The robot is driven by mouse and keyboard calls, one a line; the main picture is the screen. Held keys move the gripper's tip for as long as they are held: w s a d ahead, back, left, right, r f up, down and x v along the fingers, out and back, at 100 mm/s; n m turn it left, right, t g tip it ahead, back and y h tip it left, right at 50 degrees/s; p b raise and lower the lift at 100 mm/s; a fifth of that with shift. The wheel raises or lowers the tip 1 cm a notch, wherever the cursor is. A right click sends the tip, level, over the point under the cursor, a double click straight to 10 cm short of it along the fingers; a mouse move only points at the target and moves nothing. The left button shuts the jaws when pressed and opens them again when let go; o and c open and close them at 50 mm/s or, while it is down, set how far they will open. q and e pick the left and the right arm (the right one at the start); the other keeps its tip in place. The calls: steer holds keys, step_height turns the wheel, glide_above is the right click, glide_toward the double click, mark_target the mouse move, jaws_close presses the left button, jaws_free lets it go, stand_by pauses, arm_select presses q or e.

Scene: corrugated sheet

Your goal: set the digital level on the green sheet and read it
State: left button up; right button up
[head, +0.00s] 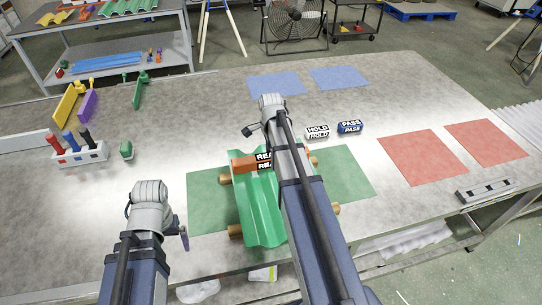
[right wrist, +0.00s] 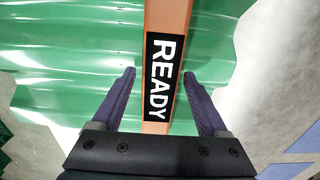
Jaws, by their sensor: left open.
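The green corrugated sheet (head: 256,218) lies on wooden rollers on a green mat (head: 208,200). An orange bar (head: 242,164) with a black READY label, apparently the digital level, lies across the sheet's far end. In the right wrist view the bar (right wrist: 166,20) runs lengthwise over the green sheet (right wrist: 70,60). My right gripper (right wrist: 158,75) is open above it, with the bar between its fingers in the picture; contact cannot be told. My arm hides this gripper in the head view. My left gripper (head: 183,234) is at the mat's left edge, holding nothing visible.
HOLD (head: 317,132) and PASS (head: 350,127) blocks stand behind the mat. Red mats (head: 422,157) lie at right, near a grey bar with black panels (head: 485,190). A marker holder (head: 80,155) stands at left. Bare table lies between it and the mat.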

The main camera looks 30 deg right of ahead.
steer(key=shift+o, duration=0.3)
steer(key=shift+r, duration=0.15)
step_height(320, 180, up, 8)
steer(key=p, duration=0.8)
steer(key=shift+f, duration=0.2)
steer(key=shift+f, duration=0.15)
step_height(320, 180, down, 8)
steer(key=b, duration=0.8)
steer(key=shift+r, duration=0.3)
